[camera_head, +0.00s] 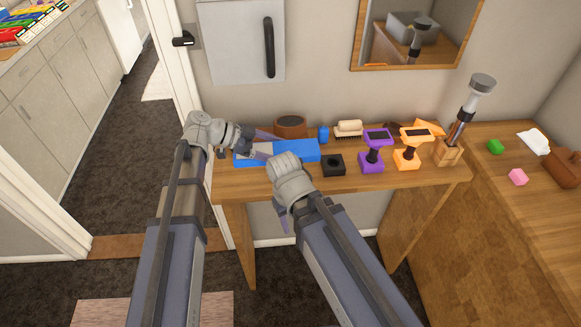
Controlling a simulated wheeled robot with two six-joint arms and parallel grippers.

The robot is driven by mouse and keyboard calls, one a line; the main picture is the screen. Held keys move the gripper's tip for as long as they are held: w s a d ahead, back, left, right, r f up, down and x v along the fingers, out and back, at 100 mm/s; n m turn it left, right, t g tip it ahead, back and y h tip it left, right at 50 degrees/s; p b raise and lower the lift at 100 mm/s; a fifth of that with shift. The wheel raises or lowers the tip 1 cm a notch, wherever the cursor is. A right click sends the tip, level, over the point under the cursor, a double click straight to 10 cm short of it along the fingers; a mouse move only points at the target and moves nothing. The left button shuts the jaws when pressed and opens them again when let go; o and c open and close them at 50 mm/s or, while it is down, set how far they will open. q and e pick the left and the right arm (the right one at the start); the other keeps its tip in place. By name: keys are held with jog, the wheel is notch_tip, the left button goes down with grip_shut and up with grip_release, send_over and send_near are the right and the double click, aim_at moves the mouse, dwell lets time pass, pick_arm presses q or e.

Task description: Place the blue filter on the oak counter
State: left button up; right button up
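A long blue block-like thing (306,150) lies on the wooden counter (431,179), behind my grippers; its left part is partly covered by my gripper. A small blue piece (323,134) stands just behind its right end. I cannot tell which of the two is the blue filter. My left gripper (266,143) reaches in from the left over the blue block, its fingers spread apart with nothing seen between them. My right gripper (277,205) is at the counter's front edge, before the block. Its hand hides most of its fingers, and one finger points down.
Behind the block stand a round brown bowl (291,126) and a brush (348,128). To the right are a black square holder (333,164), a purple tool (374,151), an orange tool (409,149) and a tall tamper-like tool (467,113). A second wooden counter (513,215) is at right.

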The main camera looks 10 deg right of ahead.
pick_arm(q)
jog(key=shift+f+b, duration=3.2)
jog(key=shift+f, duration=0.55)
jog(key=shift+f, duration=0.1)
jog(key=shift+f, duration=0.15)
jog(key=o, duration=1.2)
jog(key=shift+c, duration=0.2)
